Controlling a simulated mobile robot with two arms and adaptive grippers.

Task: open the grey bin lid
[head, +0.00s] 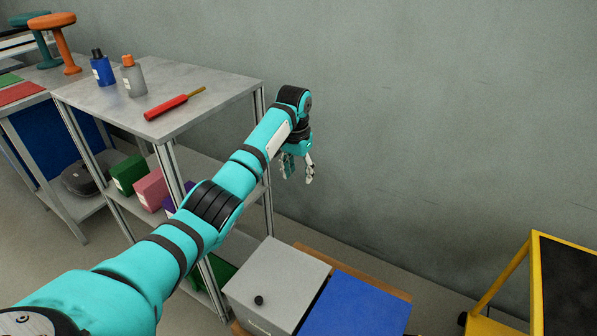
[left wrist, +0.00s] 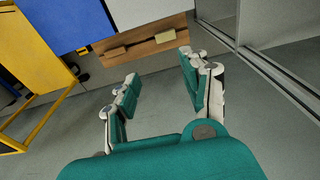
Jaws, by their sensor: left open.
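The grey bin lid (head: 283,268) lies flat and closed on the grey bin at the lower middle of the head view, with a round black knob (head: 259,300) near its front corner. In the left wrist view the grey bin (left wrist: 145,10) shows only partly at the top edge. My left gripper (head: 297,180) is open and empty, its fingers pointing down, above and behind the bin near the wall. Its spread fingers also show in the left wrist view (left wrist: 158,82). It touches nothing. My right gripper is in neither view.
A blue bin (head: 357,306) stands right of the grey one, both on a wooden base (left wrist: 140,46). A metal shelf (head: 215,92) with bottles and a red-handled tool stands left, close to my arm. A yellow-framed cart (head: 535,262) stands at right.

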